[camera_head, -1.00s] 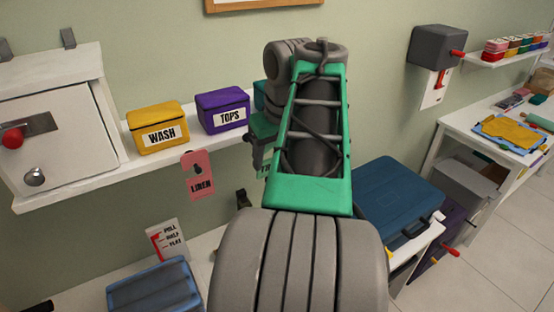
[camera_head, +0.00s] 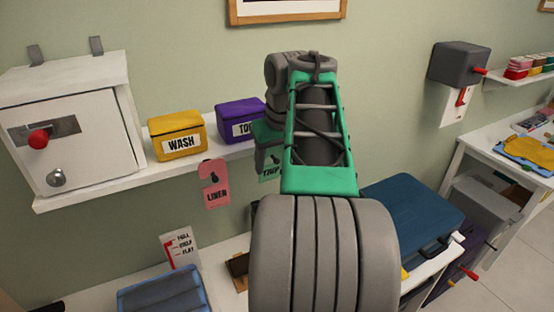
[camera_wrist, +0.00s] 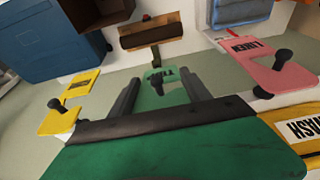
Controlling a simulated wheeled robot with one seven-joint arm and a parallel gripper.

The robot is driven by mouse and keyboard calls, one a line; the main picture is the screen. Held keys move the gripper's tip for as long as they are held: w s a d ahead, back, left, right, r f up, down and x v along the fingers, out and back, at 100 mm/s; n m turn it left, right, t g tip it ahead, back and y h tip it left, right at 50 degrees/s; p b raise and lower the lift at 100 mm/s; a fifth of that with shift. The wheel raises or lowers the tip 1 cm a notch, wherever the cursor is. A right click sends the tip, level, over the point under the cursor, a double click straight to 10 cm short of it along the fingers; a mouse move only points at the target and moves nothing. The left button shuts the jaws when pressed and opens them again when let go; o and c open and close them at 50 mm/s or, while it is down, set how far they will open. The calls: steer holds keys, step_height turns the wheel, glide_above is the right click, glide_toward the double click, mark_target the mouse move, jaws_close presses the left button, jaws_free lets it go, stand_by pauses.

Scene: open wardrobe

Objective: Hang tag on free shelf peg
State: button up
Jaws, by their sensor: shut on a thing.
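My gripper (camera_wrist: 160,82) is shut on a green tag (camera_wrist: 168,74), which lies between its two dark fingertips. The tag also shows in the head view (camera_head: 269,173), partly hidden by my arm, with lettering that starts "TRIP". A dark round-headed peg (camera_wrist: 157,87) shows at the tag in the wrist view; I cannot tell whether it passes through the tag's hole. A pink LINEN tag (camera_head: 215,186) hangs at the shelf edge to the left, and shows on a dark peg in the wrist view (camera_wrist: 262,60). A yellow tag (camera_wrist: 75,98) is at another peg on the other side.
The white shelf (camera_head: 100,190) carries a yellow WASH box (camera_head: 177,125), a purple TOPS box (camera_head: 236,108) and a white cabinet (camera_head: 85,135). Below are a blue-grey bin (camera_head: 165,290) and a small sign (camera_head: 180,247). A dark blue case (camera_head: 415,210) stands right of my arm.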

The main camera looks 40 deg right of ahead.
steer(key=shift+d+f, duration=0.1)
steer(key=shift+f, duration=0.15)
steer(key=o, duration=1.4)
steer(key=shift+o, duration=0.5)
steer(key=o, duration=0.3)
